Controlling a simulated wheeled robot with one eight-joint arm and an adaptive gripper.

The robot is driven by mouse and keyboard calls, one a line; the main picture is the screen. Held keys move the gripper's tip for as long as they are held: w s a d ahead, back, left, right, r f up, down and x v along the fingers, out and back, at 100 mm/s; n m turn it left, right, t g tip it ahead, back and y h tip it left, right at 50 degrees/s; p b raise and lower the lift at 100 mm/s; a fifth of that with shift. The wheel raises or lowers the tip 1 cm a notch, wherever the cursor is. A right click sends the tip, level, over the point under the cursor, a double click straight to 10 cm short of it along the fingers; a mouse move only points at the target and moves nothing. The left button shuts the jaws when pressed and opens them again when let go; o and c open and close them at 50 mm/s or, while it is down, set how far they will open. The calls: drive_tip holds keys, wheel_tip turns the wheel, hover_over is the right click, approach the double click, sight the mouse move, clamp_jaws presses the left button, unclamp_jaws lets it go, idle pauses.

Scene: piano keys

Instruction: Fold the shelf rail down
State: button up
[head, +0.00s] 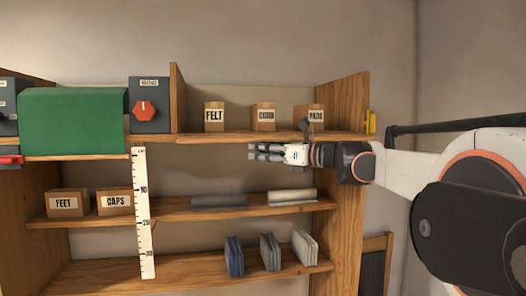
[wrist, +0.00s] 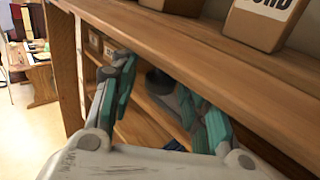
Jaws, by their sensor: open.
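No part in view is plainly the shelf rail. A yellow fitting (head: 371,122) sits at the right end of the upper shelf (head: 180,138). A dark bar (head: 455,125) runs right of it, above my arm; I cannot tell what it belongs to. My gripper (head: 252,152) is just below the upper shelf's front edge in the head view, pointing left. In the wrist view my gripper (wrist: 158,80) has its teal-padded fingers spread apart, with nothing seen held between them. The upper shelf's front board (wrist: 205,55) passes close above the fingers.
Boxes marked FELT (head: 214,117), CORD (head: 263,117) and PADS (head: 309,117) stand on the upper shelf. A green cover (head: 75,122) and a red-knobbed box (head: 149,105) are at left. Rolls (head: 291,196) lie on the middle shelf. A white ruler (head: 144,215) hangs in front.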

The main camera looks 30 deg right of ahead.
clamp_jaws()
drive_tip(key=shift+s+a+r+m+g+h+p, duration=0.1)
drive_tip(key=shift+s+r+m+g+h+p, duration=0.2)
drive_tip(key=shift+r+m+g+p, duration=0.35)
drive_tip(key=shift+s+a+r+m+g+p, duration=0.1)
drive_tip(key=shift+r+m+g+p, duration=0.05)
drive_tip(key=shift+m+g+p, duration=0.55)
drive_tip(key=shift+c, duration=1)
unclamp_jaws()
drive_tip(key=shift+o, duration=1)
drive_tip(key=shift+s, duration=0.2)
